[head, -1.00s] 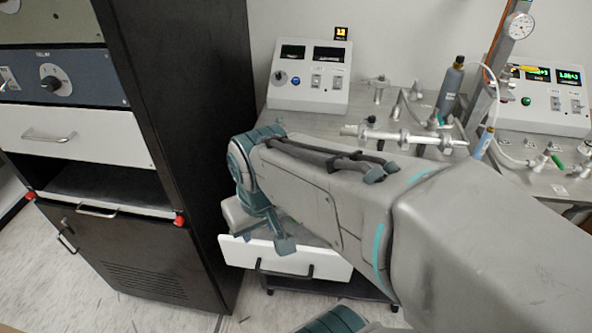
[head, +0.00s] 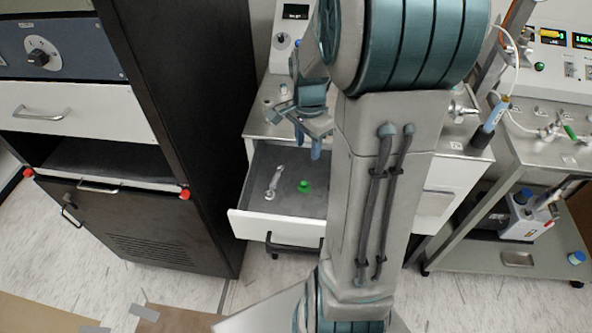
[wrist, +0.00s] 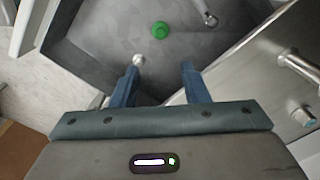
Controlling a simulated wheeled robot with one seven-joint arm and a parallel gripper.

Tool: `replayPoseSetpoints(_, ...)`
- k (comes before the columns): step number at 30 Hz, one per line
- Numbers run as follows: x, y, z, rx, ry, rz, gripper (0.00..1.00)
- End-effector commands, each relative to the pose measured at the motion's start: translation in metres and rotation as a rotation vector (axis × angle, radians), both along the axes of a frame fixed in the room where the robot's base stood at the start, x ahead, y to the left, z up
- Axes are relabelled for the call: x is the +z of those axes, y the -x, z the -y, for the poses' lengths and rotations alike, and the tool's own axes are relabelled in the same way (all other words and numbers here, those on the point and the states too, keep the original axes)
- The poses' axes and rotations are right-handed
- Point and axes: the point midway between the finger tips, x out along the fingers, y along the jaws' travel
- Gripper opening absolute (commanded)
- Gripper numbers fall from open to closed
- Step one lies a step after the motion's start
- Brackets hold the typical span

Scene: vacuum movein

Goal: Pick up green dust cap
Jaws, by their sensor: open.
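The green dust cap (head: 304,186) lies on the floor of an open drawer (head: 262,226) under the bench. It also shows in the wrist view (wrist: 160,30), ahead of the fingertips and roughly between their lines. My gripper (head: 307,148) is above the drawer's back part, near the bench edge, with its fingers pointing down. In the wrist view its two blue fingers (wrist: 160,66) are apart with nothing between them. The gripper is open and apart from the cap. My arm hides the drawer's right side in the head view.
A metal fitting (head: 274,182) lies left of the cap in the drawer; a metal end shows close by in the wrist view (wrist: 210,18). The bench top (head: 262,122) overhangs behind. A black cabinet (head: 190,130) stands to the left. A cart (head: 500,255) stands right.

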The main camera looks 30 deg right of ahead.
Motion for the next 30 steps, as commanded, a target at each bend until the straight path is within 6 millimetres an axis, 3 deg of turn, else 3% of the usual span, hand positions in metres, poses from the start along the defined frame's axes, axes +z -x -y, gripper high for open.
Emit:
replayPoseSetpoints(5, -0.018, -0.003, 0.005, -0.049, -0.008, -0.01, 0.41)
replayPoseSetpoints(15, -0.08, -0.002, 0.003, -0.043, -0.006, -0.008, 0.41)
replayPoseSetpoints(23, -0.096, -0.002, 0.002, -0.042, -0.006, -0.008, 0.41)
replayPoseSetpoints(30, -0.128, -0.001, -0.004, -0.042, -0.007, -0.01, 0.41)
